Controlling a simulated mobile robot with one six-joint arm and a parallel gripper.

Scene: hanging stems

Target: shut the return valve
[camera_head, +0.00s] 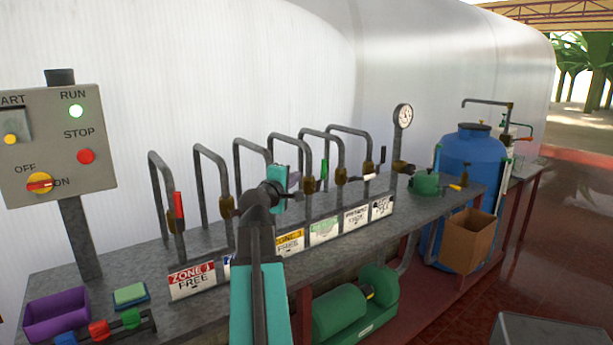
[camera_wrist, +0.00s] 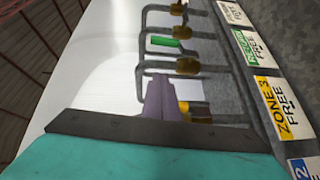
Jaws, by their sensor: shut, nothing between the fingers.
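My gripper (camera_head: 294,180) is in front of the pipe row, near the middle pipes. In the wrist view its fingers (camera_wrist: 161,97) are together and empty, overlapping a pipe behind them; contact cannot be told. Brass valves sit on the bent pipes, with a red handle (camera_head: 178,206) at left, a green handle (camera_head: 324,168), a white handle (camera_head: 370,177) and a dark handle (camera_head: 383,155) farther right. The green handle also shows in the wrist view (camera_wrist: 165,42).
A control box (camera_head: 57,145) with a lit green lamp stands at left. A purple bin (camera_head: 56,314) and sponge (camera_head: 131,294) lie on the bench (camera_head: 130,262). Signs, including the yellow Zone 3 sign (camera_head: 290,242), line its front. A blue tank (camera_head: 470,150) and cardboard box (camera_head: 467,240) stand right.

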